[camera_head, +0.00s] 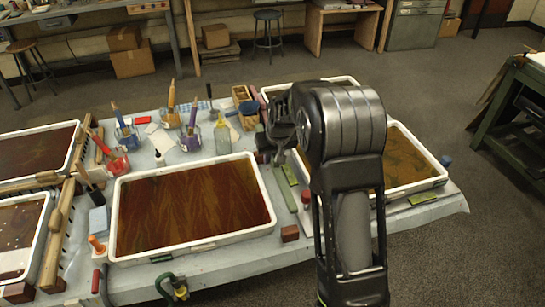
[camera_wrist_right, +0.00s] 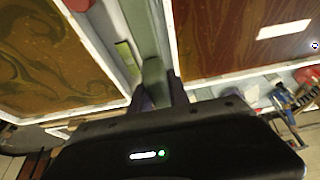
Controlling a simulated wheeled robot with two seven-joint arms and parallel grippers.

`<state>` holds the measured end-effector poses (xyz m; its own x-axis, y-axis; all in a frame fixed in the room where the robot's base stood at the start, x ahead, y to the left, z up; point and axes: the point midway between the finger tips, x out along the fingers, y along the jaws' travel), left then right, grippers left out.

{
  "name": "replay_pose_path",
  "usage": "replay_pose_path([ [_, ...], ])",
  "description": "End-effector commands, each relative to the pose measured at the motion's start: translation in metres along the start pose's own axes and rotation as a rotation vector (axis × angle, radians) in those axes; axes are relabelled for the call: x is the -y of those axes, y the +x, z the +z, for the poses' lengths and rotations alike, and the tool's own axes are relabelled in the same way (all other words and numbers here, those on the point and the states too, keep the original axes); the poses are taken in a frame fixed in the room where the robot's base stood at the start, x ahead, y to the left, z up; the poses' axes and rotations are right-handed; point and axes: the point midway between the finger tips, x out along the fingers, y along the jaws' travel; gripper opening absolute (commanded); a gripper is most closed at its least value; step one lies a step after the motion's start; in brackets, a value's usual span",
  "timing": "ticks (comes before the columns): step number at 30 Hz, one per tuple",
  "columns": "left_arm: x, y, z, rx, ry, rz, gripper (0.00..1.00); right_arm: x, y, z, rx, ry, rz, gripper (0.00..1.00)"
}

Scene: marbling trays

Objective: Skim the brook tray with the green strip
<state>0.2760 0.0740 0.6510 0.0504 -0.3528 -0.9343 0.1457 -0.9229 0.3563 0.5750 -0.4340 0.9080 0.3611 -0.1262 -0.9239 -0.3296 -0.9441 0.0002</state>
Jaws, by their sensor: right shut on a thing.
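My right gripper (camera_head: 280,128) is over the gap between the centre tray and the right tray, partly behind my own arm. In the right wrist view its fingers (camera_wrist_right: 160,95) are shut on a dull green strip (camera_wrist_right: 154,76). A long green strip also shows in the head view (camera_head: 284,188), lying along the gap. The centre tray (camera_head: 190,248) holds a dark red-brown combed bath, also seen in the wrist view (camera_wrist_right: 240,72). The right tray (camera_head: 420,184) holds an amber bath with greenish swirls. I cannot tell which tray is the brook one. My left gripper is not in view.
Jars with tools (camera_head: 191,138) stand behind the centre tray. A reddish-brown block (camera_head: 290,233) and a green clamp (camera_head: 172,288) are near the front edge. A wooden rack (camera_head: 57,232) stands at left.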

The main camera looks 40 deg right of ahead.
Motion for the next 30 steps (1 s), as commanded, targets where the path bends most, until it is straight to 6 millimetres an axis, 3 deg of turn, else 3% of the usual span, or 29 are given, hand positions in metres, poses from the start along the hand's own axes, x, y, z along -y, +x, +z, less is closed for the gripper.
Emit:
replay_pose_path([
  [5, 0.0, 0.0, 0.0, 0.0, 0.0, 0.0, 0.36, 0.006, -0.003, 0.0, 0.0, -0.007, -0.005, 0.0],
  [8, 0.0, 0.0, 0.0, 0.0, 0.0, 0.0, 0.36, 0.024, -0.009, 0.003, 0.005, -0.025, -0.021, 0.0],
  [14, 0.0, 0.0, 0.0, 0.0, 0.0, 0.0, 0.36, 0.093, -0.042, 0.021, 0.016, -0.108, -0.073, 0.0],
  [18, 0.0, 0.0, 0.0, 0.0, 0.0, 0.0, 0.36, 0.148, -0.074, 0.044, 0.019, -0.192, -0.106, 0.0],
  [22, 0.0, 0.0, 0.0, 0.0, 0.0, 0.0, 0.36, 0.187, -0.1, 0.066, 0.01, -0.263, -0.124, 0.0],
  [25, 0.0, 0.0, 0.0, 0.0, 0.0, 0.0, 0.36, 0.202, -0.112, 0.077, 0.002, -0.297, -0.129, 0.0],
  [30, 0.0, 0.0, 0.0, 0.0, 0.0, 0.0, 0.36, 0.209, -0.117, 0.082, -0.001, -0.312, -0.129, 0.0],
])
